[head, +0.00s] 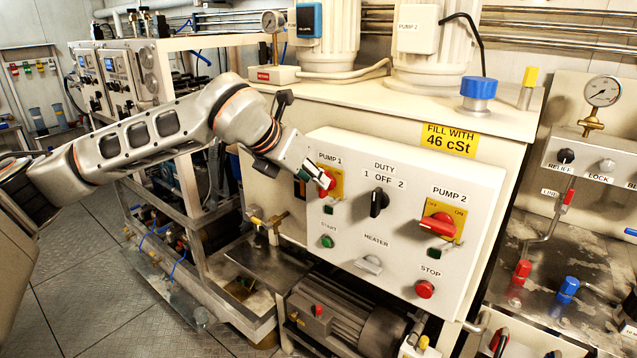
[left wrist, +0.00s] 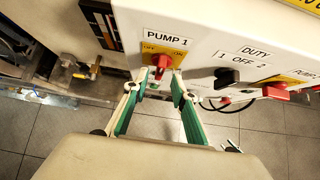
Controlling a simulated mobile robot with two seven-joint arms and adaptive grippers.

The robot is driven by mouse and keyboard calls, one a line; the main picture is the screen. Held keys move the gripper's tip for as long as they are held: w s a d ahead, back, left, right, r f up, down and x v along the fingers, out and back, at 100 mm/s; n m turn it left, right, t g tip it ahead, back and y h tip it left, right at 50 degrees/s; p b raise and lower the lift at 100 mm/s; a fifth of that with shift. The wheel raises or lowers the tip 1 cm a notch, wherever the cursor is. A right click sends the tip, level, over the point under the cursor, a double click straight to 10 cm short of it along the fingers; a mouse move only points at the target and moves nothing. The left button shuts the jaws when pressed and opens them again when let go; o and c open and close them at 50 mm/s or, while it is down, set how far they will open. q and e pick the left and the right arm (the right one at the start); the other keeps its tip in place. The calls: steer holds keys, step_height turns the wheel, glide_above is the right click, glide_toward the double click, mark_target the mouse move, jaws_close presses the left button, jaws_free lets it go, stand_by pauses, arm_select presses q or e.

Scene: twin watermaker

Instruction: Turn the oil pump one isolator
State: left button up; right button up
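The pump 1 isolator is a red rotary handle (head: 327,182) on a yellow plate under the PUMP 1 label, at the upper left of the white control panel (head: 400,180). In the left wrist view the red handle (left wrist: 161,65) points toward my gripper. My left gripper (head: 318,178) is right in front of it and partly covers it in the head view. In the left wrist view the fingers (left wrist: 162,74) are apart, with tips on either side of the handle. A gap shows beside it, and I cannot tell whether either finger touches. My right gripper is not in view.
The black DUTY selector (head: 378,201) and the red PUMP 2 isolator (head: 437,226) stick out to the right. Below are a green start button (head: 327,241), the heater switch (head: 369,264) and a red stop button (head: 425,289). A metal frame (head: 205,225) stands left of the panel.

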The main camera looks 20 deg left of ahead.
arm_select(q)
steer(key=v, duration=0.7)
steer(key=shift+s+r, duration=0.2)
steer(key=shift+r, duration=0.05)
